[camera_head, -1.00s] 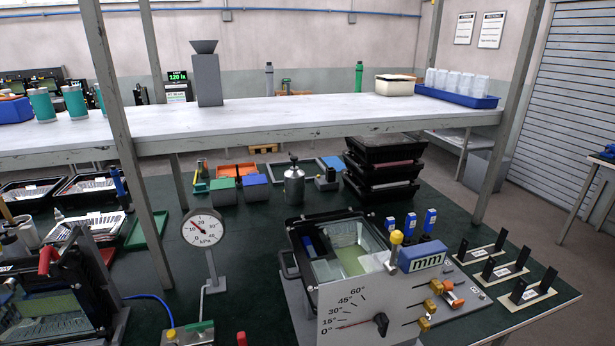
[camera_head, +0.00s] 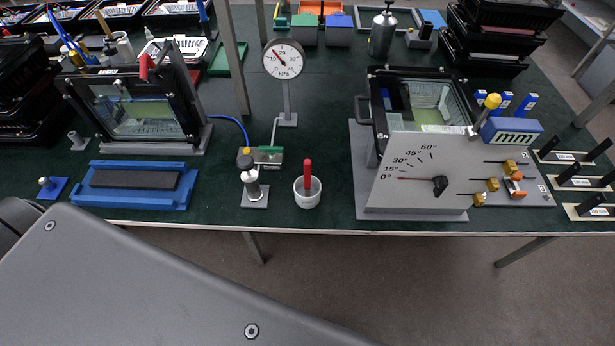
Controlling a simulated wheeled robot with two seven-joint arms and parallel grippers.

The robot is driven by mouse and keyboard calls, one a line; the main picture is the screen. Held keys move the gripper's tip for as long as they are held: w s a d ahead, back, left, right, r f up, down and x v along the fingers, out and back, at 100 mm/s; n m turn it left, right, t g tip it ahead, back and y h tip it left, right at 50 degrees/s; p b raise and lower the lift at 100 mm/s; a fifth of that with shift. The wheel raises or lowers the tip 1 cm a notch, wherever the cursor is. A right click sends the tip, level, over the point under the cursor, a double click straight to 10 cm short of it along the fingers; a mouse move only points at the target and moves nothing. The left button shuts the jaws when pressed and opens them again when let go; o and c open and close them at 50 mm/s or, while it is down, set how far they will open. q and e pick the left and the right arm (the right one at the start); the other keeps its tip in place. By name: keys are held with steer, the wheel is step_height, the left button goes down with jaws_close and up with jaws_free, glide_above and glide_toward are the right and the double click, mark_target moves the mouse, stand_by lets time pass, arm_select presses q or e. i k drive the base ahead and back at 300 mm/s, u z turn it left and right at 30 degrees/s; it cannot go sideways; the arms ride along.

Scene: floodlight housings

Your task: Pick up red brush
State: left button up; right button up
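A red-handled tool (camera_head: 308,172), which looks like the red brush, stands upright in a small white cup (camera_head: 307,198) near the front edge of the table. Its lower end is hidden inside the cup. Neither of my grippers is in view. A grey part of my own body fills the lower left of the view, below the table's front edge.
A pressure gauge (camera_head: 284,60) stands behind. The angle-scale plate (camera_head: 420,165) is to the right. The green tabletop (camera_head: 335,205) right of the cup is clear.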

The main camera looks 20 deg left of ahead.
mark_target(306, 163)
steer(key=u, duration=1.65)
steer(key=k, duration=1.25)
steer(key=z, duration=1.55)
steer(key=i, duration=0.5)
steer(key=z, duration=0.1)
